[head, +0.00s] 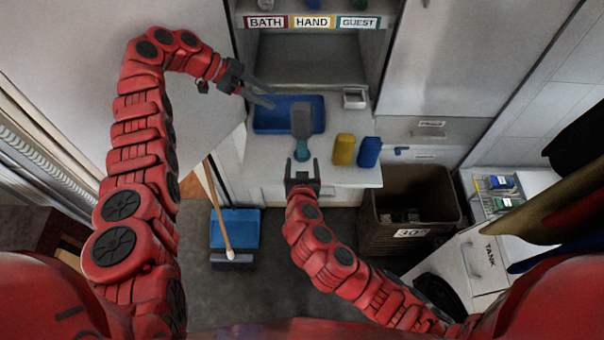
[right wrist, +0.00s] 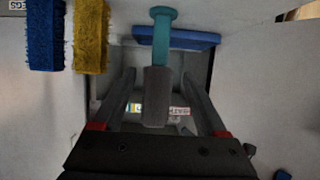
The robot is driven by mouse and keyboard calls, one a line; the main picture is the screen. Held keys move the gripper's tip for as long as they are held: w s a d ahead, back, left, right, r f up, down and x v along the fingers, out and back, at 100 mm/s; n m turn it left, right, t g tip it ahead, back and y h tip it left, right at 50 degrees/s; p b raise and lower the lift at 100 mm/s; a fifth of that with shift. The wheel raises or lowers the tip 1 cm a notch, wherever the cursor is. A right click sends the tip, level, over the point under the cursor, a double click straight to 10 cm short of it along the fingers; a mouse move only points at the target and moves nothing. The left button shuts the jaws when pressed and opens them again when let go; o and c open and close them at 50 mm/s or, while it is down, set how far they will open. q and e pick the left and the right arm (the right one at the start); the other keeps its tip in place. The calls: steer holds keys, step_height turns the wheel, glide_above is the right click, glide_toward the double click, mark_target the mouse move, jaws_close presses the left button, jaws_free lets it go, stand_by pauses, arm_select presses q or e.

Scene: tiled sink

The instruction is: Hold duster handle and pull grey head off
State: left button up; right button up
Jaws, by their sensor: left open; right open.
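The duster stands on the white counter, with its grey head (head: 302,118) above and its teal handle (head: 302,148) below. In the right wrist view the grey head (right wrist: 157,95) shows between the finger lines and the teal handle (right wrist: 162,36) above it. My left gripper (head: 268,94) is open and empty, up and left of the grey head, over the blue tray. My right gripper (head: 303,164) is open, just in front of the teal handle in the head view; its fingers also show in the right wrist view (right wrist: 159,75). I cannot tell whether they touch the duster.
A blue tray (head: 265,128) lies behind the duster. A yellow sponge (head: 343,150) and a blue sponge (head: 369,152) stand to its right. A brown bin (head: 445,190) stands below right. A blue dustpan (head: 240,228) is on the floor at left.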

mark_target(302, 144)
steer(key=x, duration=1.1)
steer(key=shift+w+f, duration=0.1)
steer(key=shift+w, duration=0.05)
steer(key=shift+c, duration=0.2)
